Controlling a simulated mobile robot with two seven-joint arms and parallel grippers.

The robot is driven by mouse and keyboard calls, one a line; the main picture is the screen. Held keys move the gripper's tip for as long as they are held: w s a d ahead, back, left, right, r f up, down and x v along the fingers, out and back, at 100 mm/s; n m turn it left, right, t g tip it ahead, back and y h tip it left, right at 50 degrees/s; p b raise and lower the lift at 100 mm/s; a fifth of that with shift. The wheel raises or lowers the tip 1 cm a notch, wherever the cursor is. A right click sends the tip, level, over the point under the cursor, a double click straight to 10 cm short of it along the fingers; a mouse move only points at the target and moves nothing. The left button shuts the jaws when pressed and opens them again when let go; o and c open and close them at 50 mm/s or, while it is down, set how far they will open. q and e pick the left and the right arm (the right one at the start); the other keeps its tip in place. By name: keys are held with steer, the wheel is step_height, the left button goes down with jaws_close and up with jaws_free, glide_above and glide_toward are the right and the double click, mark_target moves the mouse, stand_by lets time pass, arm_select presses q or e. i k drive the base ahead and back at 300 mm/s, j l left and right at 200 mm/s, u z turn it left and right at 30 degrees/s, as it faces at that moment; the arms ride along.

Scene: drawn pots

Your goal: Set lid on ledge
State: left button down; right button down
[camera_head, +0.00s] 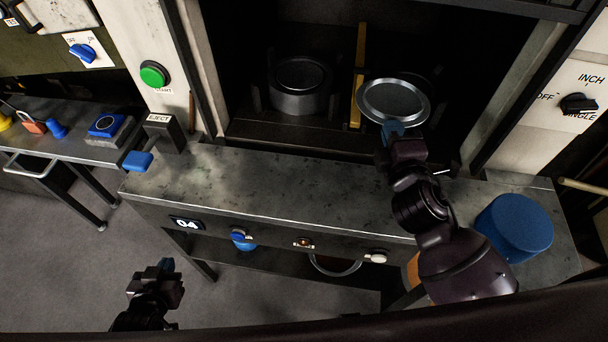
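A round silvery lid (393,101) with a raised rim shows at the front right of the dark recess. My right gripper (393,127) is at its near edge, its blue fingertips over the rim, and appears shut on it. No pot wall shows under the lid. A dark metal pot (300,98) stands in the left half of the recess. The grey metal ledge (270,185) runs in front of the recess, its middle and left bare. My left gripper (166,266) is low at the left, over the floor and away from the ledge; its finger gap is unclear.
A yellow upright bar (358,75) divides the recess between pot and lid. A blue cylinder (514,228) stands at the ledge's right end. A blue-tipped eject lever (138,161) juts over the left end. A side table (60,130) holds small items.

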mark_target(352, 194)
steer(key=k+z, duration=0.15)
steer(key=k, duration=0.45)
steer(key=z, duration=1)
steer(key=j, duration=0.65)
steer(key=k+j, duration=0.15)
steer(key=j, duration=1.2)
